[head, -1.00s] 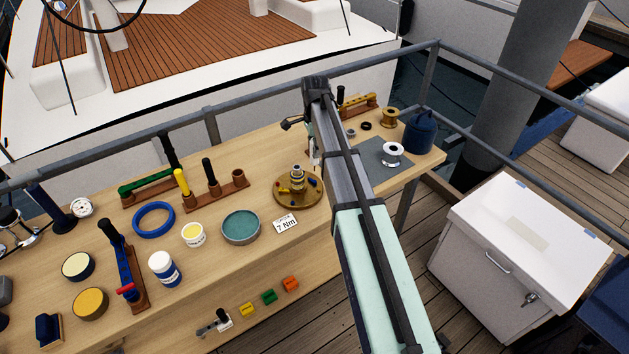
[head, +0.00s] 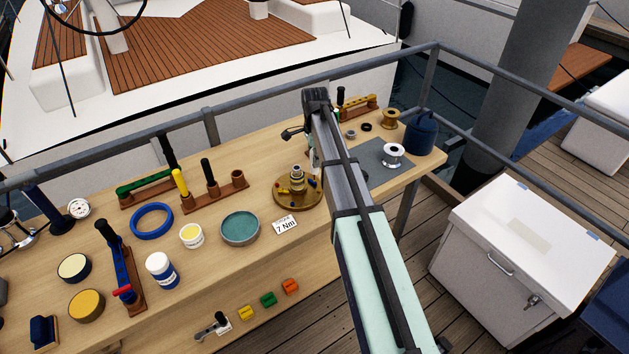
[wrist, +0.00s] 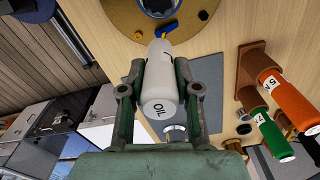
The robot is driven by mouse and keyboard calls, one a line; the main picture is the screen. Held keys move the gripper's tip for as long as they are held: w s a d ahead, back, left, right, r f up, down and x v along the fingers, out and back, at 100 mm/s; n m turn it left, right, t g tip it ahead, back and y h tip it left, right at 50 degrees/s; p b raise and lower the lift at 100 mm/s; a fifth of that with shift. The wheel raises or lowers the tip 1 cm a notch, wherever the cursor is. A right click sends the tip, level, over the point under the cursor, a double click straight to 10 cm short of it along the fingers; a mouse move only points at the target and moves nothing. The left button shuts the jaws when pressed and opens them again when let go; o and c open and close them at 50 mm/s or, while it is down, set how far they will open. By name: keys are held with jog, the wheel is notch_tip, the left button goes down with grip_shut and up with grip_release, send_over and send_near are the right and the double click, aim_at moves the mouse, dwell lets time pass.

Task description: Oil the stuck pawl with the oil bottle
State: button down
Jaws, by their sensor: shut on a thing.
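My gripper (wrist: 160,72) is shut on the white oil bottle (wrist: 157,105), marked OIL, in the wrist view. The bottle lies lengthwise between the fingers, its far end towards the winch base. In the head view my arm mostly hides gripper and bottle. The round brass winch base (head: 285,203) stands on the bench just left of my gripper, with a stepped hub and small coloured parts on it. Its edge shows in the wrist view (wrist: 110,20), with a blue part (wrist: 158,12) and a black part (wrist: 203,15). I cannot tell which pawl is stuck.
A 7 Nm card (head: 286,225) and a teal-lined round dish (head: 240,228) lie near the winch base. A wooden rack with upright handles (head: 216,192) stands to its left. A grey mat (head: 371,154) with a silver spool (head: 392,154) lies right of my arm. A metal rail runs behind the bench.

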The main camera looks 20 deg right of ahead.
dwell(0.4)
jog(key=shift+f, duration=0.35)
dwell(0.5)
jog(key=shift+r+p, duration=0.55)
jog(key=shift+r, duration=0.75)
jog(key=shift+r, duration=0.1)
jog(key=shift+r+p, duration=0.9)
jog(key=shift+r, duration=1)
